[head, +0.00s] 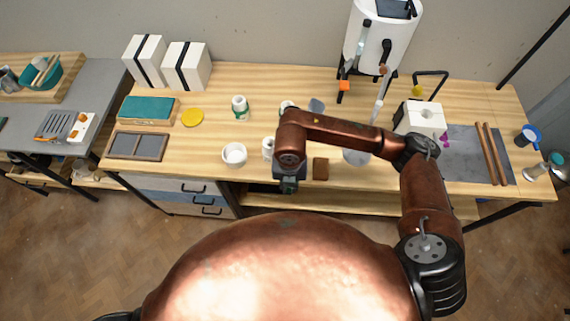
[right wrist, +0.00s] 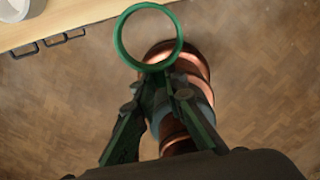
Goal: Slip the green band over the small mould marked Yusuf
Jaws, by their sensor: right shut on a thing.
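My right gripper (right wrist: 164,76) is shut on the green band (right wrist: 118,38), gripping its near edge. In the head view the right gripper (head: 289,186) hangs at the table's front edge, where the band is hard to make out. My left gripper is out of view.
A white bowl (head: 234,154) stands near the front edge, left of my right gripper. A brown block (head: 320,169) is to its right. A yellow disc (head: 192,117), a teal box (head: 148,110) and a dark framed slate (head: 137,146) lie left. A white block (head: 424,118) stands right.

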